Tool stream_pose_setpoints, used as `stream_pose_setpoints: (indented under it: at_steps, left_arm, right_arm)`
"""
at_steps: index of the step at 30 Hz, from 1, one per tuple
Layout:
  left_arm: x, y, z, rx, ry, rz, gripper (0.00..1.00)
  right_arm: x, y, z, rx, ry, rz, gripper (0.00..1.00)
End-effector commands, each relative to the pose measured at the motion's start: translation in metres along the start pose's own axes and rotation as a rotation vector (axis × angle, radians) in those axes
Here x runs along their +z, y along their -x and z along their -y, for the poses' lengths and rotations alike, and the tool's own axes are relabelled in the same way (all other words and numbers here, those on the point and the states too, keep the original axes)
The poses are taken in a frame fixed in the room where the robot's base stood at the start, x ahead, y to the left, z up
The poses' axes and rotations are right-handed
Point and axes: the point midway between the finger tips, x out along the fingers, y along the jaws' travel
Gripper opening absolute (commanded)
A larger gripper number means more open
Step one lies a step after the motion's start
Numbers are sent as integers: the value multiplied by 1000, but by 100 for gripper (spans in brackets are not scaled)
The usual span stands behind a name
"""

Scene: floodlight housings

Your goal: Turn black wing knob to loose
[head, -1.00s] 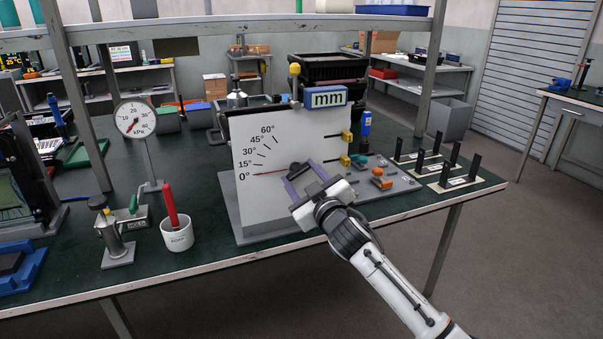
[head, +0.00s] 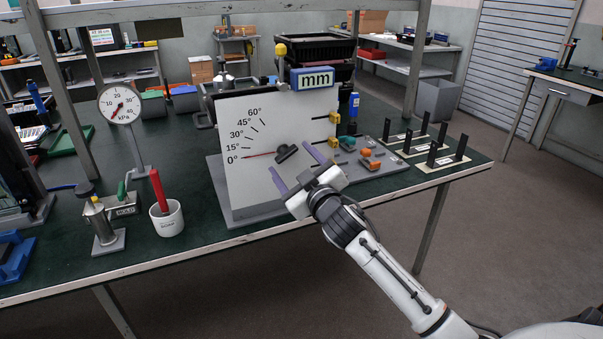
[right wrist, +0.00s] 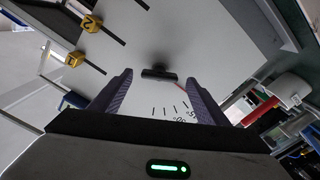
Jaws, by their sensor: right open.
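The black wing knob (head: 287,152) sits on the face of a white upright panel (head: 250,125) with an angle scale. Its wing is tilted, rising to the right in the head view. A thin red pointer (head: 258,155) left of it lies near the 0° mark. My right gripper (head: 290,158) is open in front of the panel, with its two purple fingers on either side of the knob and apart from it. In the right wrist view the knob (right wrist: 160,73) lies ahead between the open fingertips, its wing running across from finger to finger. My left gripper is not in view.
A blue "mm" block (head: 312,77) tops the panel, with yellow clips (head: 333,117) on its right edge. Orange and teal parts (head: 368,160) lie right of it. A white cup with a red handle (head: 167,216) and a dial gauge (head: 120,103) stand left.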

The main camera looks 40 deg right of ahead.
Motion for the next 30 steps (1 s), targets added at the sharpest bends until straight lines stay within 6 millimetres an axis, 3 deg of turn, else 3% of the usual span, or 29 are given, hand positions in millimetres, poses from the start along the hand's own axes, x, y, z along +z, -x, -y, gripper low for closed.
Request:
stream_pose_setpoints:
  at_steps: [6,12,30]
  left_arm:
    - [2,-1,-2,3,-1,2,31]
    - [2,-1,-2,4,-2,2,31]
    - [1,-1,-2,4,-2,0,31]
  right_arm:
    - [1,45,1,-1,-2,1,69]
    - [1,73,0,0,-1,2,69]
    - [0,81,0,1,0,1,69]
